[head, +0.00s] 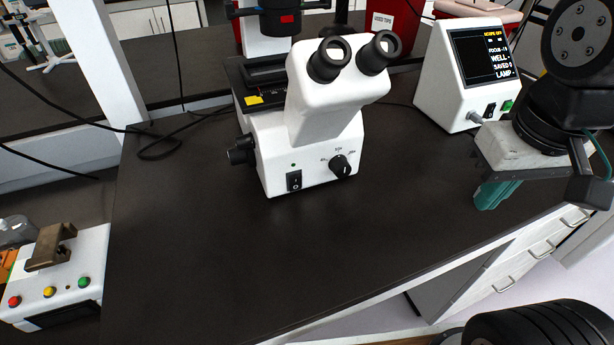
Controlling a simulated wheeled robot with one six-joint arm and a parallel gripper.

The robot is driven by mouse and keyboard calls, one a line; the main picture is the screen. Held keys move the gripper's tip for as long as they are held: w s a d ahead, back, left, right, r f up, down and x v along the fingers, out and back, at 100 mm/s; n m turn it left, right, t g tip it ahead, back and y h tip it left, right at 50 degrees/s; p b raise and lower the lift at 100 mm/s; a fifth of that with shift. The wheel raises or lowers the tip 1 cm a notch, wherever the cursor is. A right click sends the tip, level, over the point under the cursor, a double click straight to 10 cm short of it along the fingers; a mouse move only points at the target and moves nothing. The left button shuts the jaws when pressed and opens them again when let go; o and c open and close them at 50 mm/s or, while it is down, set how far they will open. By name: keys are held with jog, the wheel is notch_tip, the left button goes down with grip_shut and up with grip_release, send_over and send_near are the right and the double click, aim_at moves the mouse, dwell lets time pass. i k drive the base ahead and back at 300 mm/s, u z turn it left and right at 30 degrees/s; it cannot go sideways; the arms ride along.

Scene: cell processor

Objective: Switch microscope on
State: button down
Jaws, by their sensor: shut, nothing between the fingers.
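The white microscope (325,110) stands upright on the dark bench in the middle of the head view, with two black eyepieces at its top. On its front base are a black rocker switch (294,181) marked with a line and a circle, a small green dot above it, and a black dial (341,166). My gripper (486,200), with teal fingers, is shut and empty at the right, over the bench near its front edge. It is well apart from the microscope and to the right of the switch.
A white display unit (440,85) stands behind at the right; its top yellow line appears to read "SCOPE OFF". A white box (85,255) with red, yellow and green buttons is at the lower left. Black cables lie left of the microscope. The bench in front is clear.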

aim_at(294, 182)
jog(key=u, duration=1.05)
jog(key=k, duration=1.35)
jog(key=z, duration=0.95)
jog(key=i, duration=1)
